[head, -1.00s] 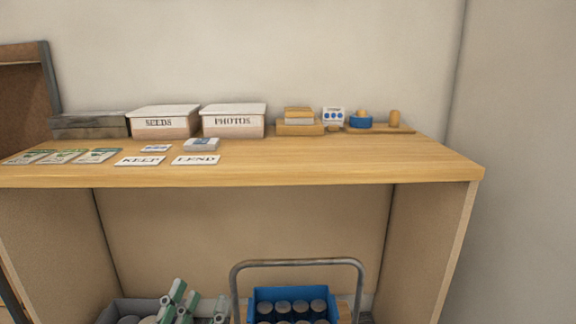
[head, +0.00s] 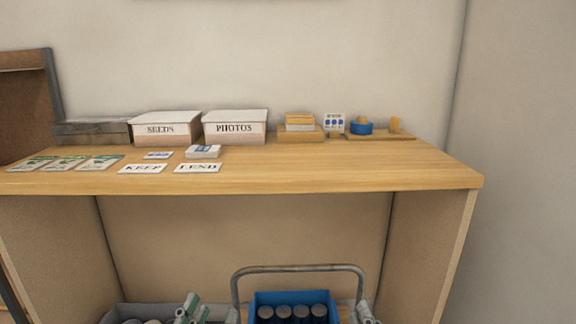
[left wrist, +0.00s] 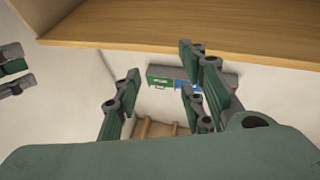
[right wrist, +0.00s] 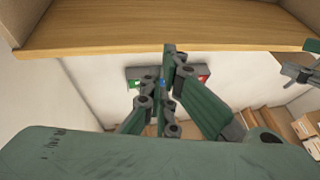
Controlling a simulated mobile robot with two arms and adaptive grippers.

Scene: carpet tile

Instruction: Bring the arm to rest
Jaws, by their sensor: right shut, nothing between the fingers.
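My left gripper (head: 190,308) shows at the bottom of the head view, in front of the shelf unit's lower opening and over a grey bin. In the left wrist view its fingers (left wrist: 160,80) stand apart with nothing between them. My right gripper (head: 366,312) shows only in part at the bottom of the head view, just right of the blue crate. In the right wrist view its fingers (right wrist: 162,85) are together and hold nothing. Both grippers are below the level of the wooden top (head: 300,178).
On the top stand a SEEDS box (head: 166,128), a PHOTOS box (head: 235,127), a KEEP card (head: 143,169) and a LEND card (head: 198,168). The top's right front is bare.

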